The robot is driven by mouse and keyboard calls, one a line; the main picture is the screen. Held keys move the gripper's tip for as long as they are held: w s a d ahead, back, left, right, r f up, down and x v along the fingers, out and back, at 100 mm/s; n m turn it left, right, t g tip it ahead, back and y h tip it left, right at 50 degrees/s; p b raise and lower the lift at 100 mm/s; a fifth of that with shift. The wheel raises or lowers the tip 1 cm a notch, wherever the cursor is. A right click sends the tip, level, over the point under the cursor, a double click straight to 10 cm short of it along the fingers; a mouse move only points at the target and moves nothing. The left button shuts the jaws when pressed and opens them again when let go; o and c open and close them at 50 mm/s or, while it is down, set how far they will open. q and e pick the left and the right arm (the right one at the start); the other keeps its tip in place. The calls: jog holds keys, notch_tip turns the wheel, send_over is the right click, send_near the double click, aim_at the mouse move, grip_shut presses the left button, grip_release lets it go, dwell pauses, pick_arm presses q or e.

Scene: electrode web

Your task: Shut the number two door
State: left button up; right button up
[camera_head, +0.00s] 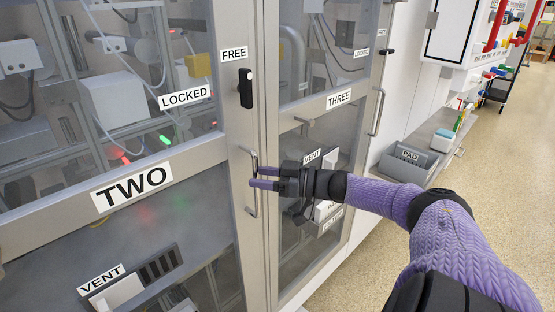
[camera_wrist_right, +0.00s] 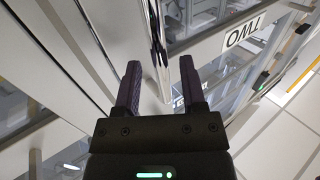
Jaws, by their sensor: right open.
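The number two door (camera_head: 215,150) is a grey-framed glass door with a "TWO" label (camera_head: 131,187). Its upright metal bar handle (camera_head: 253,208) is near its right edge. A black latch (camera_head: 246,88) sits above the handle, beside the "FREE" and "LOCKED" labels. My right gripper (camera_head: 256,178) is open at the handle, its purple fingers pointing left. In the wrist view, the shiny handle bar (camera_wrist_right: 157,45) runs between the spread fingers of my right gripper (camera_wrist_right: 160,85). I cannot tell whether they touch it, or whether the door is fully shut. My left gripper is out of view.
Door three (camera_head: 311,119), with its own handle (camera_head: 377,112), stands just right of door two. A grey bin labelled "PAD" (camera_head: 405,163) is on a shelf farther right. The speckled floor (camera_head: 500,150) at the right is open.

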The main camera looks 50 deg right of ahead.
jog(key=p+v, duration=0.2)
jog(key=v, duration=0.6)
jog(key=shift+p, duration=0.35)
jog(key=shift+s+d, duration=0.1)
jog(key=shift+s, duration=0.05)
